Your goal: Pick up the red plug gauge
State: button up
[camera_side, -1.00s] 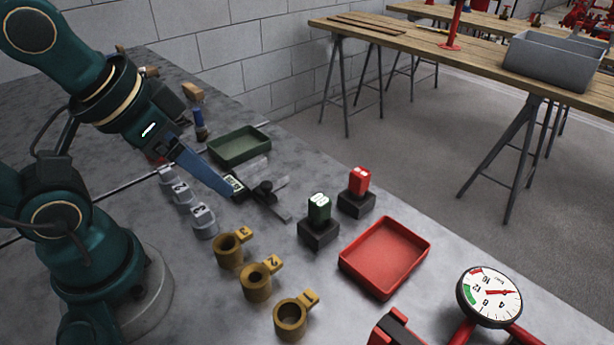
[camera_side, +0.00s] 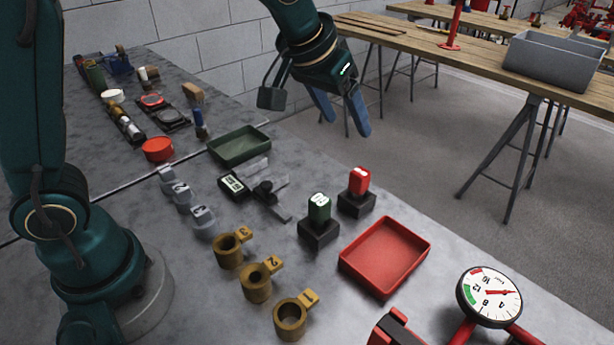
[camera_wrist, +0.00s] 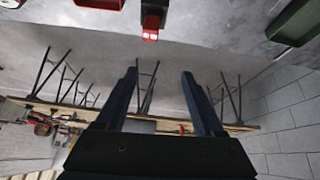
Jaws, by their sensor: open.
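The red plug gauge (camera_side: 359,181) stands upright in a dark square block on the grey bench, in the side view. In the wrist view the red plug gauge (camera_wrist: 150,36) shows at the top middle, beyond my fingers. My gripper (camera_side: 345,128) is open and empty, raised behind and above the gauge, its blue fingers apart. In the wrist view my gripper (camera_wrist: 159,72) has nothing between its two fingers. A green plug gauge (camera_side: 319,207) stands in its own dark block to the left of the red one.
A red tray (camera_side: 349,265) lies in front of the red gauge. A green tray (camera_side: 240,147), a caliper (camera_side: 265,190), several brass rings (camera_side: 257,283) and grey numbered pieces (camera_side: 203,221) lie to the left. A pressure dial (camera_side: 489,297) is at front right.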

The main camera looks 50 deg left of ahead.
aim_at(360, 172)
jog(key=shift+m+g, duration=0.4)
jog(key=shift+g, duration=0.5)
jog(key=f, duration=0.2)
jog(key=w+d+f, duration=0.1)
jog(key=f, duration=0.2)
jog(key=d+f, duration=0.1)
jog(key=f, duration=0.1)
jog(key=shift+w+d+f, duration=0.15)
jog(key=shift+w+f, duration=0.05)
jog(key=shift+f, duration=0.1)
jog(key=shift+x, duration=2.25)
jog(key=shift+r, duration=0.1)
grip_shut()
